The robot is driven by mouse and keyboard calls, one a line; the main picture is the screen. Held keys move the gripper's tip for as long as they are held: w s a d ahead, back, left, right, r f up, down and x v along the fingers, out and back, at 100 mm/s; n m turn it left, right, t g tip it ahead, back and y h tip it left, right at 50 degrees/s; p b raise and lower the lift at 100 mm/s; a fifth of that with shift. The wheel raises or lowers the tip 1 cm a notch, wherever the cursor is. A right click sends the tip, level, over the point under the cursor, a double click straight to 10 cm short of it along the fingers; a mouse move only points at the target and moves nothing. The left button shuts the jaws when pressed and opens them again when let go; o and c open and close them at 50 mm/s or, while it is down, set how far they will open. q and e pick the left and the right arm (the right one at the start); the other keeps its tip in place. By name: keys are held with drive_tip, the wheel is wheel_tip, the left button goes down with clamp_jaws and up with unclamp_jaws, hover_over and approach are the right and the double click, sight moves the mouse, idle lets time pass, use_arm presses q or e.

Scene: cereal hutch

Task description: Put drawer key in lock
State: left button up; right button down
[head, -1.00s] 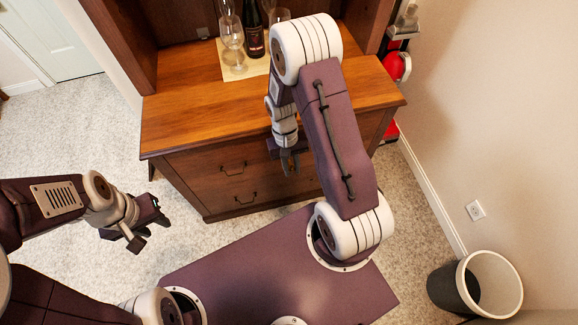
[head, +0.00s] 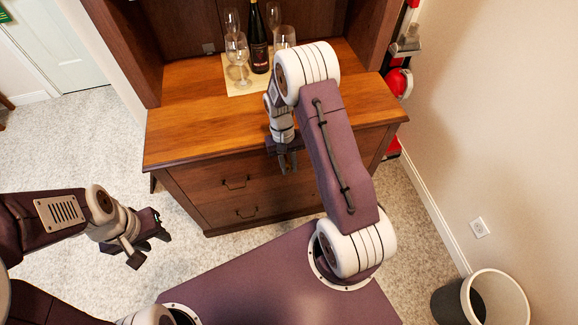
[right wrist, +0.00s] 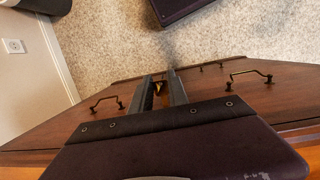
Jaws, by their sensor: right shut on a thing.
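My right gripper (head: 287,161) is in front of the upper part of the wooden cabinet's drawer front (head: 215,182), below the countertop edge. In the right wrist view its two fingers (right wrist: 164,88) are close together, shut on a small brass-coloured thing, likely the drawer key (right wrist: 158,88), of which little shows. The lock cannot be made out, so I cannot tell whether the key touches it. My left gripper (head: 150,242) is open and empty, above the carpet left of my base.
A bottle (head: 258,45) and several glasses stand on a mat (head: 240,88) on the countertop (head: 190,125). Drawer handles (right wrist: 250,77) stick out from the front. A waste bin (head: 497,300) stands at the right by the wall. Carpet is clear at the left.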

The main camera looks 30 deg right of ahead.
idle(0.3)
drive_tip(key=shift+p, duration=0.6)
idle(0.5)
drive_tip(key=shift+w+d, duration=0.25)
drive_tip(key=shift+w, duration=0.95)
idle(0.4)
drive_tip(key=c, duration=0.9)
unclamp_jaws()
